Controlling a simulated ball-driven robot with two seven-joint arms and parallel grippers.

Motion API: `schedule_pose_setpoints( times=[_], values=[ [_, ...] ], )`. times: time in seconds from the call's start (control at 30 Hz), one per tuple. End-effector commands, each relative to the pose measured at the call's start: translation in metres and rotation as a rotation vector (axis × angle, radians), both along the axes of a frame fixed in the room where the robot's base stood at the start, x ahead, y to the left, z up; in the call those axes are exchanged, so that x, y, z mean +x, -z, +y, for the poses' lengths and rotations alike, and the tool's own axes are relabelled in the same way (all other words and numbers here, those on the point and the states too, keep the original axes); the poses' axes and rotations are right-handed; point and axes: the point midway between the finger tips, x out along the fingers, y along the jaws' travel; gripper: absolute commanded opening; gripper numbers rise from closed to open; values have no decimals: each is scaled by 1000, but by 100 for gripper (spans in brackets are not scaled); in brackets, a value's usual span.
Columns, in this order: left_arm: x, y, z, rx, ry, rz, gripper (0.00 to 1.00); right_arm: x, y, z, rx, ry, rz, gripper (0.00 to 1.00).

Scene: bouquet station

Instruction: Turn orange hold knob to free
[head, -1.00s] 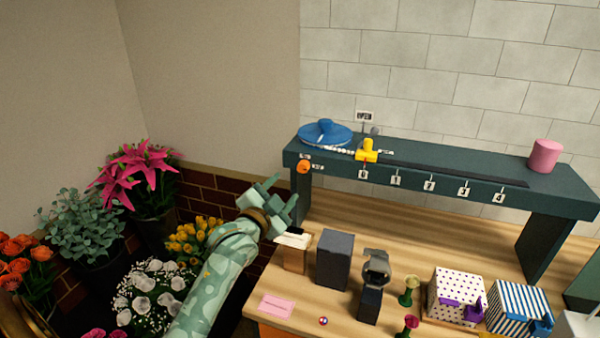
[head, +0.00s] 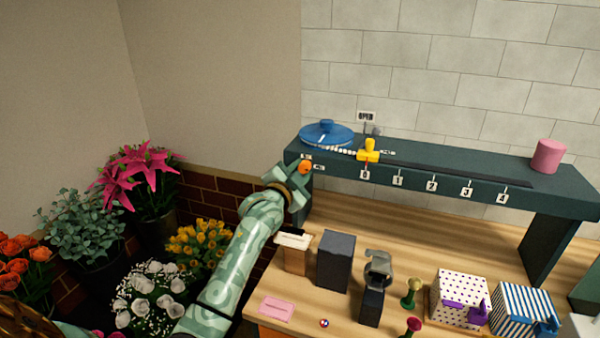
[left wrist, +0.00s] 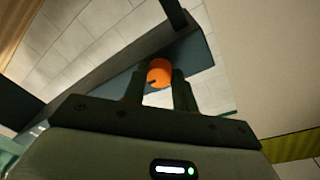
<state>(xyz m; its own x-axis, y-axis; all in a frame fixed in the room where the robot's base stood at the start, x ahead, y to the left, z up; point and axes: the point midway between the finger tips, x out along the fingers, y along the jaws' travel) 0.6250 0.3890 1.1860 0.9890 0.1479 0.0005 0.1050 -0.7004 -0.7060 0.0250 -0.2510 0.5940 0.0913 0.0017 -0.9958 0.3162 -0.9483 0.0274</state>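The orange hold knob (head: 305,167) sits on the front face of the dark green raised shelf, at its left end. Small labels beside it are too small to read. My left gripper (head: 297,178) is at the knob, reaching in from the left and below. In the left wrist view the orange knob (left wrist: 159,72) shows between the two fingertips of my left gripper (left wrist: 160,86), with a dark mark low on its left side. The fingers are apart, one on each side of it; whether they touch it is unclear. My right gripper is not in view.
The green shelf (head: 400,175) carries a blue disc (head: 327,132), a yellow slider (head: 368,150) and a pink cylinder (head: 547,156). Below are a dark grey block (head: 336,260) and a wooden block (head: 295,260). Potted flowers stand at the left.

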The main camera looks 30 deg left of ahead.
Motion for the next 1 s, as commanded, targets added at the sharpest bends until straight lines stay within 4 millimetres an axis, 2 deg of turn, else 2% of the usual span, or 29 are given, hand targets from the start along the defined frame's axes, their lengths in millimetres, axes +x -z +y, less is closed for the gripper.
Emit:
schedule_pose_setpoints(
  times=[0.27, 0.47, 1.0],
  values=[
    [0, 0, 0, -13, 1, -1, 5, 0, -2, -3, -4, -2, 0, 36],
    [0, -2, 0, -80, 1, -17, 5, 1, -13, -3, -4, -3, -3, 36],
    [0, -1, -2, -531, 0, -125, 5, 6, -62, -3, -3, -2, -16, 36]
  ],
)
